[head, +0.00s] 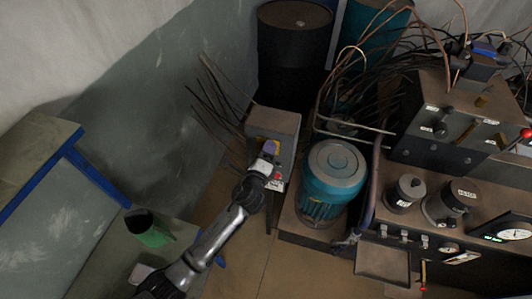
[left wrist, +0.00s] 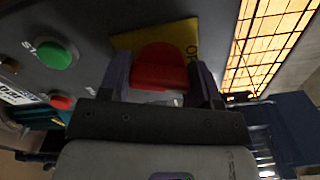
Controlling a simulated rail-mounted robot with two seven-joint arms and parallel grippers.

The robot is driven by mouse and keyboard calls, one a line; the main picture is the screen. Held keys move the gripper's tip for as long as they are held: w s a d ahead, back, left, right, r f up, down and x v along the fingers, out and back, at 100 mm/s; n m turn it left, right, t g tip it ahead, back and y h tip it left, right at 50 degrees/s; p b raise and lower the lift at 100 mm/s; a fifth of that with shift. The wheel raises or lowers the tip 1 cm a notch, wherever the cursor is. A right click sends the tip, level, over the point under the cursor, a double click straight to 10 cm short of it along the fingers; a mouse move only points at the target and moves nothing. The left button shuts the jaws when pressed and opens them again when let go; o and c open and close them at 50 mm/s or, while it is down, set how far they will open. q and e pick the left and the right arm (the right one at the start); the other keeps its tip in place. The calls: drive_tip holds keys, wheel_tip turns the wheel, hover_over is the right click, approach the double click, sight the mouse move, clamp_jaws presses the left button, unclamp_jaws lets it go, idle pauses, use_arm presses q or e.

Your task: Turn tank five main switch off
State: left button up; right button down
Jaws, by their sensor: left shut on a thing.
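A grey control box (head: 277,122) stands near the middle of the head view, beside the teal motor. In the left wrist view its face carries a red switch knob (left wrist: 158,66) on a yellow plate (left wrist: 128,42), with part of a label starting "OF" visible. My left gripper (head: 268,150) reaches up to the box face. In the left wrist view its two fingers (left wrist: 160,84) are on either side of the red knob, shut on it. In the head view the gripper hides the knob. My right gripper is not in view.
A green button (left wrist: 53,54) and a small red button (left wrist: 61,101) sit left of the knob. The teal motor (head: 334,172) stands right of the box, with thin dark rods behind.

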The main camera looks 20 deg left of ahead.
use_arm(q)
drive_tip(key=shift+n+b, duration=0.35)
drive_tip(key=shift+n, duration=1.85)
drive_tip(key=o, duration=0.9)
drive_tip(key=shift+s, duration=0.15)
drive_tip(key=s, duration=0.9)
drive_tip(key=s+d, duration=0.1)
drive_tip(key=s, duration=0.3)
drive_tip(key=shift+s, duration=0.3)
drive_tip(key=shift+n, duration=0.3)
